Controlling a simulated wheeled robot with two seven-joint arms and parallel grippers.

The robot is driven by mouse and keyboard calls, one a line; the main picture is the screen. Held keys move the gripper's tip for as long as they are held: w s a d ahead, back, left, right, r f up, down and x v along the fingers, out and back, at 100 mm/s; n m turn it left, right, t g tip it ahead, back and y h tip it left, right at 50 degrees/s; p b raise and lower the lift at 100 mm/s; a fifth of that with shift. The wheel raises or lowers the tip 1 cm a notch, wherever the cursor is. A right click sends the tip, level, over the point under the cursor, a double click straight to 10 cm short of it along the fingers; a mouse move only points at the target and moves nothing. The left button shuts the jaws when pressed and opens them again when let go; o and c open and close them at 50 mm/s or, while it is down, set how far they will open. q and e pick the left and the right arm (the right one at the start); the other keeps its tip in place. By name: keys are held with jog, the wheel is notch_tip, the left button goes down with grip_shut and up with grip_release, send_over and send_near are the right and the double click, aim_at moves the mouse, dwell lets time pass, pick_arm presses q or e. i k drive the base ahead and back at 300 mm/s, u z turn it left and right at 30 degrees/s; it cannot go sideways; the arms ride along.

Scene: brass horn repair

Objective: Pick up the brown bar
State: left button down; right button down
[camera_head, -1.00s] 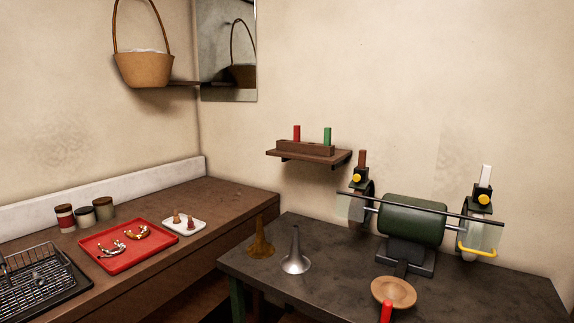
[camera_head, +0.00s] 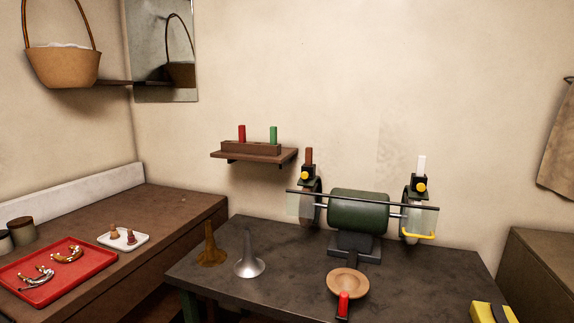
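The brown bar (camera_head: 309,156) stands upright in a small black holder with a yellow knob (camera_head: 308,175), above the left wheel of the green bench grinder (camera_head: 358,211). A white bar (camera_head: 421,164) stands in a like holder above the right wheel. A red bar (camera_head: 242,133) and a green bar (camera_head: 273,135) stand in a wooden block on the wall shelf. Neither of my grippers is in view.
The dark bench (camera_head: 210,282) bears a brown horn bell (camera_head: 209,248), a silver bell (camera_head: 249,258) and a wooden dish (camera_head: 348,282) with a red-handled thing before it. A red tray (camera_head: 22,270) lies on the left counter. A yellow object (camera_head: 490,312) is at the lower right.

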aim_at(309, 156)
jog(key=k, duration=0.55)
jog(key=u, duration=0.55)
jog(key=i, duration=1.5)
jog(key=u, duration=0.2)
